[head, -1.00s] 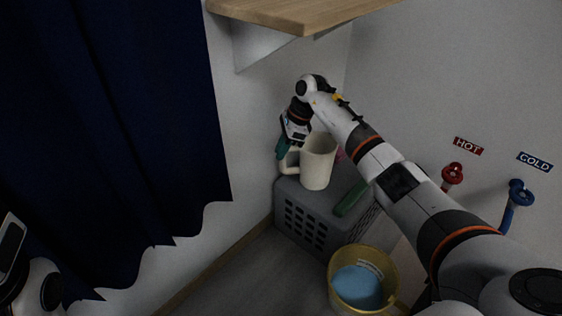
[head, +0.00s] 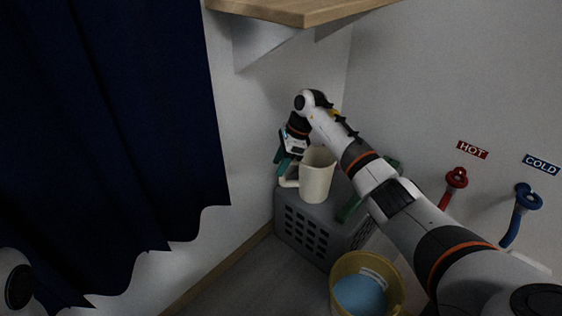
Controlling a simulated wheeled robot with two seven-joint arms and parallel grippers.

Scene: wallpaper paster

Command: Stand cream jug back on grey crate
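The cream jug (head: 317,178) is upright over the top of the grey crate (head: 300,228), with its handle toward the left. My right gripper (head: 284,168), with teal fingers, is at the handle and appears shut on it; the fingertips are partly hidden. The jug's base is at or just above the crate top; I cannot tell whether it touches. My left gripper is not in view; only a rounded part of my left arm shows at the lower left.
A green object (head: 349,207) is on the crate right of the jug, partly behind my arm. A yellow bucket (head: 340,270) with blue contents stands in front. A wooden shelf (head: 300,10) hangs above, a dark blue curtain (head: 110,120) at left. Red and blue taps are at right.

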